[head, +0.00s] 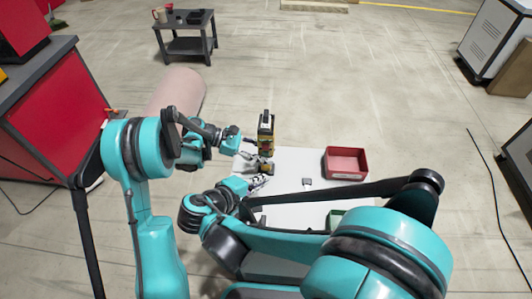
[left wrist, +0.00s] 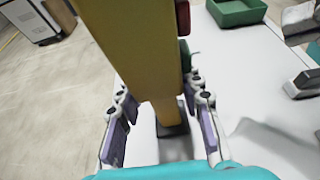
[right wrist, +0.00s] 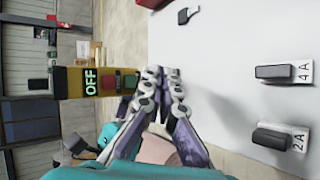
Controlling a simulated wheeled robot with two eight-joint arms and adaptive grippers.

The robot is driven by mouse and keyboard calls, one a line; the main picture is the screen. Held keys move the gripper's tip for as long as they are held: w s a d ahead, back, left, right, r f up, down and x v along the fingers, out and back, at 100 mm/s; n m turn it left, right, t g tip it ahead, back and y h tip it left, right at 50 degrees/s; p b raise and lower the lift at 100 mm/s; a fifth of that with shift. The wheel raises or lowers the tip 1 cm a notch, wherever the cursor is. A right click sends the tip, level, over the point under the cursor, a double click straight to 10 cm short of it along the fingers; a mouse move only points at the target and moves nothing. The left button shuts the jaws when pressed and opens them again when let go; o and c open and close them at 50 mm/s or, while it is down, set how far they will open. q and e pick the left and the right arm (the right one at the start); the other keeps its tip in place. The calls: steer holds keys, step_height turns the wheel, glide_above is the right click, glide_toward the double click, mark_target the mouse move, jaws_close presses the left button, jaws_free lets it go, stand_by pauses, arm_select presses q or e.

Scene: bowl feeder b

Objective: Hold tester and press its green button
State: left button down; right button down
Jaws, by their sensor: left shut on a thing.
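In the right wrist view the tester (right wrist: 62,82) shows a lit green "OFF", a red button and the green button (right wrist: 130,82). My right gripper (right wrist: 162,75) is shut and empty, its tips close beside the green button; whether they touch it I cannot tell.
The white table (head: 290,163) carries a red bin (head: 345,163), a green bin (left wrist: 237,11) and a small dark part (head: 307,182). Black blocks labelled 4A (right wrist: 284,72) and 2A (right wrist: 271,138) also lie there. A dark cart (head: 185,35) stands far behind.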

glide_toward(272, 155)
steer(key=shift+s+f+x, duration=0.1)
steer(key=shift+x, duration=1.05)
steer(key=shift+s+f+x, duration=0.1)
steer(key=shift+s+x, duration=0.05)
steer(key=shift+x, duration=1)
steer(key=shift+d, duration=0.1)
steer(key=shift+w, duration=0.4)
steer(key=shift+s, duration=0.45)
steer(key=s, duration=0.6)
